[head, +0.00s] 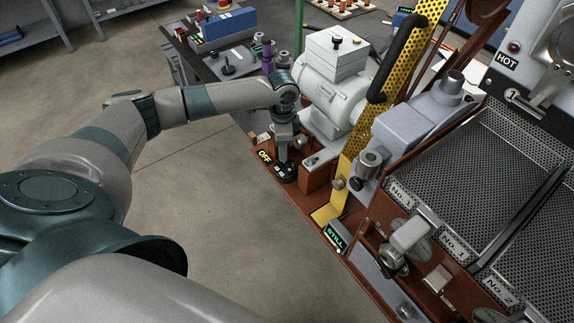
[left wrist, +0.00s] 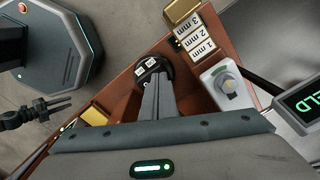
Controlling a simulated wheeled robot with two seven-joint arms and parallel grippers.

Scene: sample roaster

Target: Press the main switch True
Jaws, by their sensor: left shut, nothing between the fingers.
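The main switch looks to be the round black housing with two small pale buttons (head: 287,173) on the brown bench edge, beside a lit yellow OFF sign (head: 265,157). My left gripper (head: 283,158) points down over this switch, shut and empty, and partly hides it. In the left wrist view the switch (left wrist: 148,64) lies just beyond the shut fingertips (left wrist: 155,78). I cannot tell whether the tips touch it.
A grey motor (head: 330,95) stands behind the switch. In the left wrist view, a grey rotary knob plate (left wrist: 228,88) and millimetre labels (left wrist: 195,42) lie right of the switch.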

